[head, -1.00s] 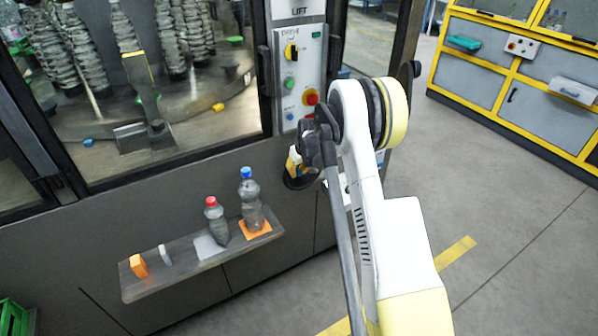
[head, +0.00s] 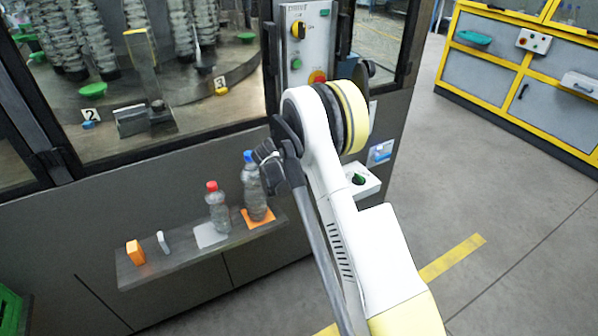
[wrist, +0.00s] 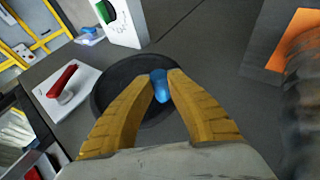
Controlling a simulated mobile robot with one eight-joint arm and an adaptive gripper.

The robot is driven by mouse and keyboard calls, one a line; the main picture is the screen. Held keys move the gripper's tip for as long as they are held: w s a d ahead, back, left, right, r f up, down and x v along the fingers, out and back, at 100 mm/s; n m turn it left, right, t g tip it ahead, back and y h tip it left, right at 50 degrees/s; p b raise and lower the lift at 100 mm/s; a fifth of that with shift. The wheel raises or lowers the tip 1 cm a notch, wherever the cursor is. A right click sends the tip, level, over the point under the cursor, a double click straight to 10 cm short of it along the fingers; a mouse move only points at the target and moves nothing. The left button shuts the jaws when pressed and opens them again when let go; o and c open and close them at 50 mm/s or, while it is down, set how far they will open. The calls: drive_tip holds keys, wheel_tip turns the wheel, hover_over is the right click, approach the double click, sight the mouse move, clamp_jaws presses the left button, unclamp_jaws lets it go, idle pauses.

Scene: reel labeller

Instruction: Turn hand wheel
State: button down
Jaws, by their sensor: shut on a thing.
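The hand wheel is a dark round disc (wrist: 103,88) with a blue knob (wrist: 160,85), seen in the wrist view. My gripper (wrist: 160,84) has two yellow fingers closed on the knob from both sides. The rest of the wheel lies flat behind the fingers, partly covered by them. In the head view my arm's dark and white links hide the wheel and the fingertips.
A control panel (head: 309,45) stands above my arm. A shelf (head: 190,262) holds a red-capped bottle (head: 217,212) and a blue-capped bottle (head: 253,192). A plate with a red lever (wrist: 62,81) lies beside the wheel. Open floor lies right.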

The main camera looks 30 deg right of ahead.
drive_tip(key=shift+w+a+f+h+b, duration=0.15)
drive_tip(key=shift+w+h+b, duration=0.05)
drive_tip(key=shift+h+b, duration=0.2)
drive_tip(key=shift+h, duration=0.3)
drive_tip(key=c, duration=1.3)
unclamp_jaws()
drive_tip(key=shift+o, duration=0.2)
drive_tip(key=v, duration=1.2)
drive_tip(key=shift+s, duration=0.2)
